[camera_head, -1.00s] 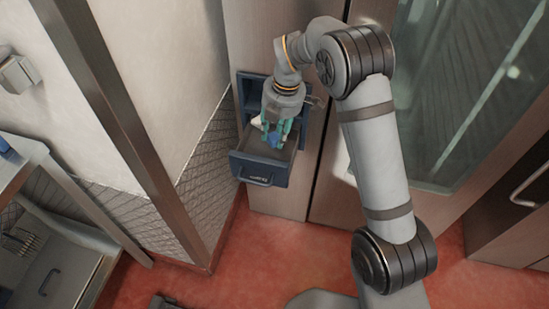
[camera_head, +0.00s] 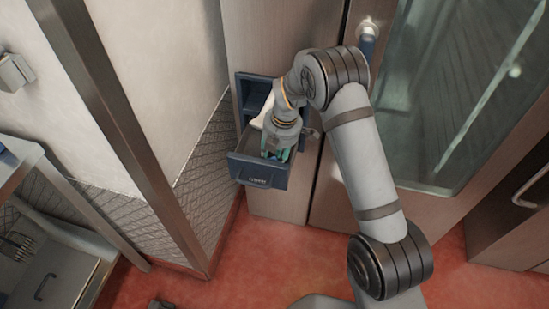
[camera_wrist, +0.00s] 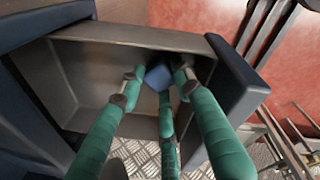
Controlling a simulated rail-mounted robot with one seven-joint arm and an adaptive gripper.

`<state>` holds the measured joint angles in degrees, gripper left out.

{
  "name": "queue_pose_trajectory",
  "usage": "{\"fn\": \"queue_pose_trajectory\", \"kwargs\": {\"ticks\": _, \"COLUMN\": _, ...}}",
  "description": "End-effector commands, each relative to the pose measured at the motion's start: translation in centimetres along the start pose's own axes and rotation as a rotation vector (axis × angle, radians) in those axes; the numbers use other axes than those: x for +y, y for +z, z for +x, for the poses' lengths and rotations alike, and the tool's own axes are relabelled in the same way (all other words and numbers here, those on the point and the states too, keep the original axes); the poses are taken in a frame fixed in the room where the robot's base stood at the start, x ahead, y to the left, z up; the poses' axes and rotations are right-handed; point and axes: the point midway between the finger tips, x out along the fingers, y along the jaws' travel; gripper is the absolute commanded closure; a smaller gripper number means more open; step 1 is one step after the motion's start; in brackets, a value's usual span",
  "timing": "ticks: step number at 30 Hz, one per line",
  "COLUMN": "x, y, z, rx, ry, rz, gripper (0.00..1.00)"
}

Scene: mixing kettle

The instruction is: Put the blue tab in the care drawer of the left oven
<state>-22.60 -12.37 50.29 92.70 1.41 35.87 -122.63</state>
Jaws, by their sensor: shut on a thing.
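The care drawer (camera_head: 243,172) is a dark blue pull-out drawer, open from the left oven's front (camera_head: 247,50). Its metal inside (camera_wrist: 70,75) shows in the wrist view. My gripper (camera_head: 278,154) points down into the open drawer, its green fingers partly below the rim. In the wrist view my gripper (camera_wrist: 157,85) is shut on the blue tab (camera_wrist: 158,74), with its fingertips around it. The tab is inside the drawer's outline, near its front wall. Whether it touches the drawer floor cannot be told. In the head view the tab is mostly hidden by the fingers.
The oven's glass door (camera_head: 455,100) is to the right. A steel post (camera_head: 130,140) and a mesh-covered wall (camera_head: 205,165) stand close to the left of the drawer. The red floor (camera_head: 250,260) in front is clear.

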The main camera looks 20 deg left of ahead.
Motion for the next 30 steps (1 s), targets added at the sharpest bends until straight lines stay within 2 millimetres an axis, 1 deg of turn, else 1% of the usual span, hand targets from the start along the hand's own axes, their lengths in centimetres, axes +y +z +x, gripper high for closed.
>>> {"fn": "queue_pose_trajectory", "kwargs": {"ticks": 2, "x": 0.0, "y": 0.0, "z": 0.2, "rx": 0.0, "ry": 0.0, "rz": 0.0, "gripper": 0.91}}
{"fn": "queue_pose_trajectory", "kwargs": {"ticks": 3, "x": 0.0, "y": 0.0, "z": 0.3, "rx": 0.0, "ry": 0.0, "rz": 0.0, "gripper": 0.66}}
{"fn": "queue_pose_trajectory", "kwargs": {"ticks": 13, "x": 0.0, "y": 0.0, "z": 0.2, "rx": 0.0, "ry": 0.0, "rz": 0.0, "gripper": 0.47}}
{"fn": "queue_pose_trajectory", "kwargs": {"ticks": 20, "x": 0.0, "y": 0.0, "z": 0.1, "rx": 0.0, "ry": 0.0, "rz": 0.0, "gripper": 0.47}}
{"fn": "queue_pose_trajectory", "kwargs": {"ticks": 23, "x": 0.1, "y": 0.0, "z": -0.3, "rx": 0.0, "ry": 0.0, "rz": 0.0, "gripper": 0.47}}
{"fn": "queue_pose_trajectory", "kwargs": {"ticks": 26, "x": 0.1, "y": 0.0, "z": -1.4, "rx": 0.0, "ry": 0.003, "rz": 0.001, "gripper": 0.47}}
{"fn": "queue_pose_trajectory", "kwargs": {"ticks": 29, "x": 0.2, "y": 0.1, "z": -3.3, "rx": -0.001, "ry": 0.005, "rz": 0.0, "gripper": 0.47}}
{"fn": "queue_pose_trajectory", "kwargs": {"ticks": 30, "x": 0.2, "y": 0.0, "z": -4.2, "rx": -0.001, "ry": 0.005, "rz": 0.001, "gripper": 0.47}}
